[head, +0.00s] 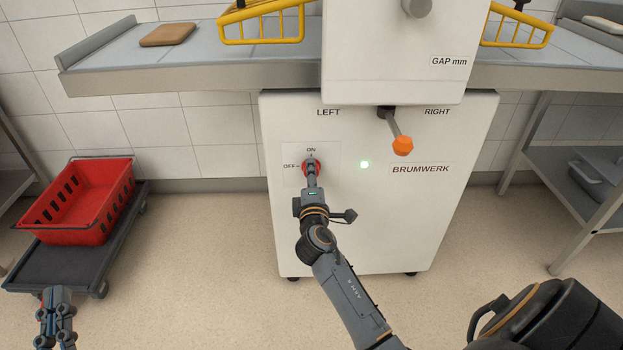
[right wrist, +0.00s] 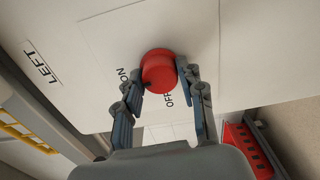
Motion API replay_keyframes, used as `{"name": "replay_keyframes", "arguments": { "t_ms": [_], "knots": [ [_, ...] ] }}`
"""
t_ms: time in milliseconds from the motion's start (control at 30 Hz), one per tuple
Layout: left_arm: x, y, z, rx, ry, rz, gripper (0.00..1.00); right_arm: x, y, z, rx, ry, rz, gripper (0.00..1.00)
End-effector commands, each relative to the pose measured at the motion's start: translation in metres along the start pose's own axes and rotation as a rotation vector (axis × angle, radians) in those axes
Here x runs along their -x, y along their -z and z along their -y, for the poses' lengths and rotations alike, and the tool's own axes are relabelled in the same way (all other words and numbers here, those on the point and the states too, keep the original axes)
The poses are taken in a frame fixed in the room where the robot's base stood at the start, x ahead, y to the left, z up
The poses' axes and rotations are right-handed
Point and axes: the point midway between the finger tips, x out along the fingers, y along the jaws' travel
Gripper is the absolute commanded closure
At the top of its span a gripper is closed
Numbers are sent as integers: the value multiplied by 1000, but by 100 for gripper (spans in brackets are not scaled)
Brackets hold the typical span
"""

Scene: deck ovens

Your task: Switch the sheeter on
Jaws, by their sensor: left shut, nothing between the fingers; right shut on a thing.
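The red rotary switch (head: 307,168) is on the front of the white sheeter (head: 420,225), between the OFF mark at its left and the ON mark above it. My right gripper (head: 311,178) is shut on the switch; in the right wrist view its two fingers (right wrist: 160,85) sit on either side of the red knob (right wrist: 158,66). Which mark the knob points to is hidden. My left gripper (head: 56,298) is shut and empty at the lower left of the head view, away from the sheeter.
An orange-tipped lever (head: 402,146) hangs above the lamp, between the LEFT and RIGHT labels. The sheeter's belt table (head: 190,82) carries a brown slab (head: 168,34). A red crate (head: 88,237) stands on a dark dolly (head: 75,268) at the left. The floor before the sheeter is clear.

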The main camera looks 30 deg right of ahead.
Motion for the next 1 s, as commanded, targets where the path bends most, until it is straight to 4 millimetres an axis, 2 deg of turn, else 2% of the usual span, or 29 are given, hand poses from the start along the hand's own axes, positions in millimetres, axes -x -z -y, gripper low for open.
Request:
{"name": "replay_keyframes", "arguments": {
  "t_ms": [300,700,733,800,833,1000],
  "knots": [
    [0,19,-3,4,-5,-106,100,0,0,1,-70,2,1,93],
    [0,20,-3,4,-6,-112,100,0,0,1,-75,2,1,93],
    [0,20,-3,4,-6,-112,100,0,0,1,-75,3,1,57],
    [0,20,-3,4,-6,-112,100,0,0,1,-75,2,1,43],
    [0,20,-3,4,-6,-112,100,0,0,1,-74,2,1,38],
    [0,20,-3,4,-6,-111,100,0,0,1,-73,1,1,38]
  ]
}}
